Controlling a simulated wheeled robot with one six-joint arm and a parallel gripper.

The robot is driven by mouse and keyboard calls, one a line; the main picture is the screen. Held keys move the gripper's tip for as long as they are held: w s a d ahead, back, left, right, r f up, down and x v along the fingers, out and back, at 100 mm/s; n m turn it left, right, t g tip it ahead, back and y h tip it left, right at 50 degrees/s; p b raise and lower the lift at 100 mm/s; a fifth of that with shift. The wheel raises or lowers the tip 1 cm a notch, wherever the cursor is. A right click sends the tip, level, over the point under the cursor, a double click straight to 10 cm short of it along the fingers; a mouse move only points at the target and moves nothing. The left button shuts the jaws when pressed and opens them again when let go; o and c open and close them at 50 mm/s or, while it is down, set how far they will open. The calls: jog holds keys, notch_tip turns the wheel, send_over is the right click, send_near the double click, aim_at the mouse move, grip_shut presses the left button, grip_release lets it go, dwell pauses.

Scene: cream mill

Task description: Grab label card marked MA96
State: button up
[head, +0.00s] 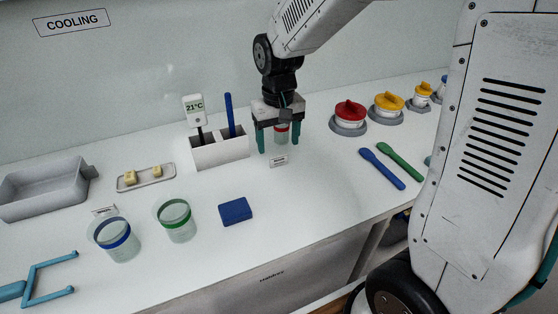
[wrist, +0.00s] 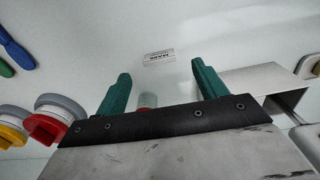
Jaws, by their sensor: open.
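A small white label card (head: 279,161) lies on the white counter just in front of my gripper in the head view. It also shows in the wrist view (wrist: 159,56), upside down, and its print appears to read MA96. My gripper (head: 279,149) points down with its teal fingers spread and nothing held. In the wrist view my gripper (wrist: 161,71) has the card beyond and between its fingertips, apart from both. A small red-banded container (head: 282,131) shows between the fingers; it is partly hidden by my gripper in the wrist view (wrist: 148,100).
A white holder (head: 221,151) with a thermometer and blue stick stands left of my gripper. Red-lidded (head: 349,112) and yellow-lidded pots stand right. Another card (head: 104,210) lies behind the blue-banded jar (head: 115,240). Counter in front of the near card is clear.

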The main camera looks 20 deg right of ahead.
aim_at(279, 156)
notch_tip(279, 156, down, 6)
jog(key=shift+r, duration=0.1)
jog(key=c, duration=1.1)
